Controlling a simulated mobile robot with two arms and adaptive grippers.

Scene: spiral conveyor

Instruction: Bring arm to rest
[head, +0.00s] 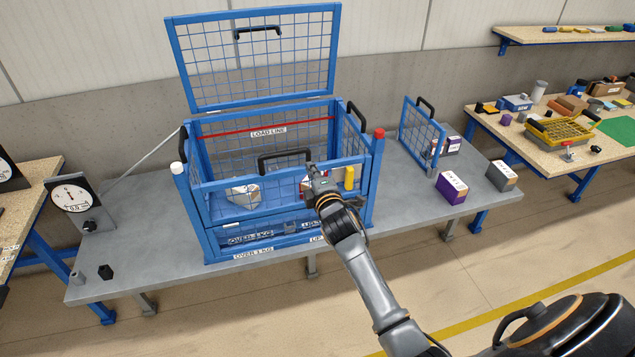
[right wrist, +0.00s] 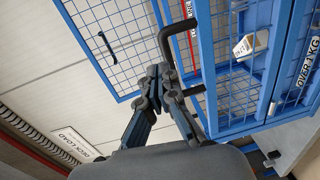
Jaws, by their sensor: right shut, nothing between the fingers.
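My right arm reaches in from the lower right in the head view. Its gripper (head: 316,178) is at the front of the blue wire cage (head: 203,210), overlapping the front wall in the picture; I cannot tell whether it touches. In the right wrist view the gripper (right wrist: 158,74) has its fingers together with nothing between them. A black handle (right wrist: 180,35) of the cage shows close beyond the fingertips. My left gripper is not in view.
The cage lid (head: 250,60) stands open. Inside are a white box (head: 243,193) and a yellow item (head: 349,178). A blue mesh panel (head: 420,132), purple box (head: 452,187) and grey box (head: 502,175) stand right on the grey table (head: 140,235). A dial (head: 70,195) stands left.

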